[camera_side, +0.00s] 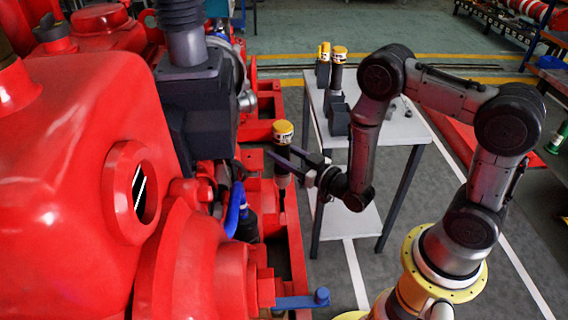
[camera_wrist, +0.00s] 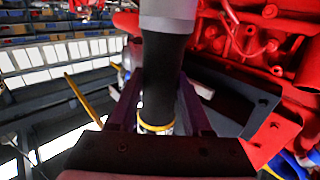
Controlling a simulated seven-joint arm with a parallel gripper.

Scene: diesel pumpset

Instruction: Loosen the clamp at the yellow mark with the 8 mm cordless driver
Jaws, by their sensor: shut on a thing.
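My gripper (camera_side: 281,156) is shut on a cordless driver (camera_side: 284,135) with a dark body and a yellow cap. The driver stands about upright between the fingers, beside the red pumpset. In the wrist view my gripper (camera_wrist: 158,105) has one dark finger on each side of the driver's black body (camera_wrist: 160,75); a grey section is at the top of the picture and a yellow ring at the lower end. The driver's size marking is not readable. I cannot make out the clamp or its yellow mark in either view.
The red pumpset (camera_side: 90,130) fills the left, with a blue hose (camera_side: 236,210) low beside the driver. A white-topped table (camera_side: 395,128) behind my arm bears two more yellow-capped drivers (camera_side: 323,66) (camera_side: 338,68) and dark holders. Open floor lies beyond the table.

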